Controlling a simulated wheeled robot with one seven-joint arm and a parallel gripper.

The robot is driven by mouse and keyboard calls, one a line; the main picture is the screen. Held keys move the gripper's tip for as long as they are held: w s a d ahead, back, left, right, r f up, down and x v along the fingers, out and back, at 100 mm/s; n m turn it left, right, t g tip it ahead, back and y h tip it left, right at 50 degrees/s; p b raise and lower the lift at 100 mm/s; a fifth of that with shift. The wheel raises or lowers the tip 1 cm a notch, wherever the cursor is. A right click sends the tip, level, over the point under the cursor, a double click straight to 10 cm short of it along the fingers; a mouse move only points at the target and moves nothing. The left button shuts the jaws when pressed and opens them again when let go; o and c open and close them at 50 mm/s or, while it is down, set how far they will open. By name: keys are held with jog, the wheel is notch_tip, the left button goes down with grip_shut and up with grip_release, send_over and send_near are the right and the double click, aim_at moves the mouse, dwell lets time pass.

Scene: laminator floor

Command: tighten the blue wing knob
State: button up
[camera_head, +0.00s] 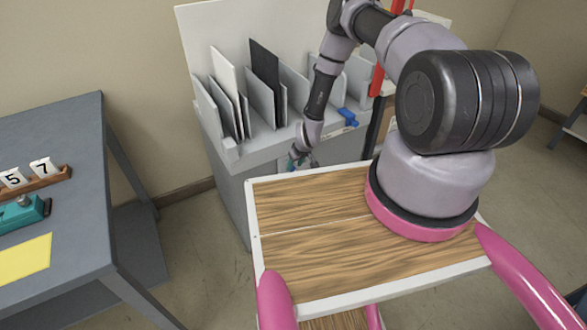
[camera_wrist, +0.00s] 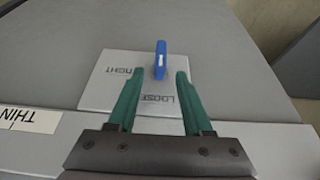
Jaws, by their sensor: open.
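The blue wing knob (camera_wrist: 160,58) stands on a light square plate (camera_wrist: 105,88) in the wrist view. The plate carries the words "TIGHT" at left and "LOOSE" near its lower edge. The knob's wing runs up and down in the picture. My gripper (camera_wrist: 159,74) is open, its green fingers on either side of the knob's near end in the picture, with gaps on both sides. I cannot tell how high the fingertips are above it. In the head view my gripper (camera_head: 301,162) is small and low at the grey machine's front; the knob cannot be made out there.
A blue part (camera_head: 348,117) sits on the machine's top in the head view, right of upright dividers holding white and black sheets (camera_head: 265,72). A "THIN" label (camera_wrist: 28,119) lies left of the plate. A grey table (camera_head: 60,130) stands at left with a teal device (camera_head: 25,212).

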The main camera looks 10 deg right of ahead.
aim_at(294, 167)
jog(key=shift+x, duration=1.6)
grip_shut()
